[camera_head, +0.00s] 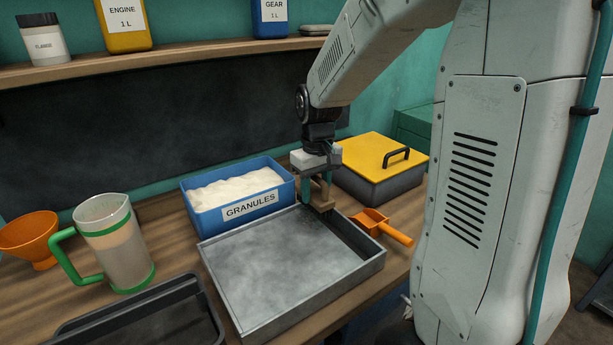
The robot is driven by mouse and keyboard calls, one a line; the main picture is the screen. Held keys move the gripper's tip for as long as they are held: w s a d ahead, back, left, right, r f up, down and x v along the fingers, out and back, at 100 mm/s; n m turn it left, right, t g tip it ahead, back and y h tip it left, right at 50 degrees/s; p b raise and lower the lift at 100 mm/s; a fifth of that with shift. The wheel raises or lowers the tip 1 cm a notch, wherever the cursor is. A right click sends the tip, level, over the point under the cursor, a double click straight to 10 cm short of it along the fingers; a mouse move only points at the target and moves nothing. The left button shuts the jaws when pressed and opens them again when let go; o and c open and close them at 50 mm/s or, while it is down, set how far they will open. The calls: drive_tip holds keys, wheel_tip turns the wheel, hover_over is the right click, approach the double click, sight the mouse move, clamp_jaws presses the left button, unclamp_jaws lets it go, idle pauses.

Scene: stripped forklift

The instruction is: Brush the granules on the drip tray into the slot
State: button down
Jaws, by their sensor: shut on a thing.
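My gripper (314,187) is shut on a small tan brush (323,195). It holds the brush at the back right corner of a shallow grey metal tray (318,303). I cannot tell whether the brush touches the tray. The tray's floor looks mottled grey, and no separate granules can be made out on it. A blue box (188,200) labelled GRANULES, full of white granules (236,188), stands behind the tray. No slot can be made out. The brush's lower end is partly hidden.
An orange scoop (381,226) lies right of the tray, near a yellow-lidded box (383,157). A clear jug (113,246) with a green handle and an orange funnel (32,238) stand left. A black tray (70,334) lies front left. A shelf with bottles runs above.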

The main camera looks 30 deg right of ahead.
sight(316, 176)
drive_tip(key=shift+r, duration=2.2)
